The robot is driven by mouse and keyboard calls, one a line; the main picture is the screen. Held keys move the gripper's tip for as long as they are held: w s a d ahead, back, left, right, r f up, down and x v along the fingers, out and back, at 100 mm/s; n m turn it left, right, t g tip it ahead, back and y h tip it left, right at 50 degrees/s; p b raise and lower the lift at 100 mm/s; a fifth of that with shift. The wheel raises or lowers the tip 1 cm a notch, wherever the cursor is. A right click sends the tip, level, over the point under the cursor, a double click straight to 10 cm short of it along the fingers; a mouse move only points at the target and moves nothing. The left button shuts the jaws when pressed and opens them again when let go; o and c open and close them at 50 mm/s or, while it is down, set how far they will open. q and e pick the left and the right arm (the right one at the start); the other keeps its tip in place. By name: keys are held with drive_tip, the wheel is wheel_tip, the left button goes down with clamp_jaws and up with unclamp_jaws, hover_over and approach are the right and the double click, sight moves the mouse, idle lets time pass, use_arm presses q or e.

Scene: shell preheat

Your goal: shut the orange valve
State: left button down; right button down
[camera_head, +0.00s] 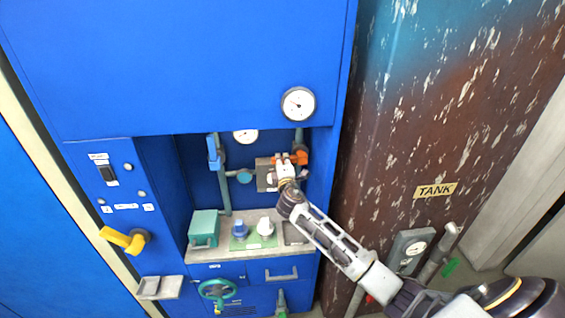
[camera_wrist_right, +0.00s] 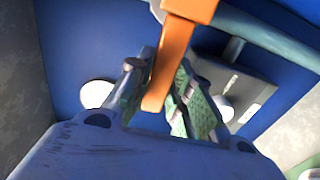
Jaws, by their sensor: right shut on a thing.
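The orange valve (camera_head: 299,158) sits on the pipework at the right side of the recess in the blue cabinet. My right gripper (camera_head: 289,166) is at the valve, its arm reaching in from the lower right and hiding part of it. In the right wrist view the orange handle (camera_wrist_right: 174,62) comes down between the two green-padded fingers (camera_wrist_right: 165,92), which are shut on it. My left gripper is not in view.
A blue-handled valve (camera_head: 214,152) is on the left pipe. A shelf (camera_head: 215,255) below holds a teal box (camera_head: 204,228) and small containers. A yellow handle (camera_head: 124,239) and a green handwheel (camera_head: 217,289) are on the cabinet. The rusty tank (camera_head: 410,130) stands right.

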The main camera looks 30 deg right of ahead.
drive_tip(key=c, duration=1.3)
unclamp_jaws()
drive_tip(key=shift+s+a, duration=0.1)
drive_tip(key=shift+v, duration=5.85)
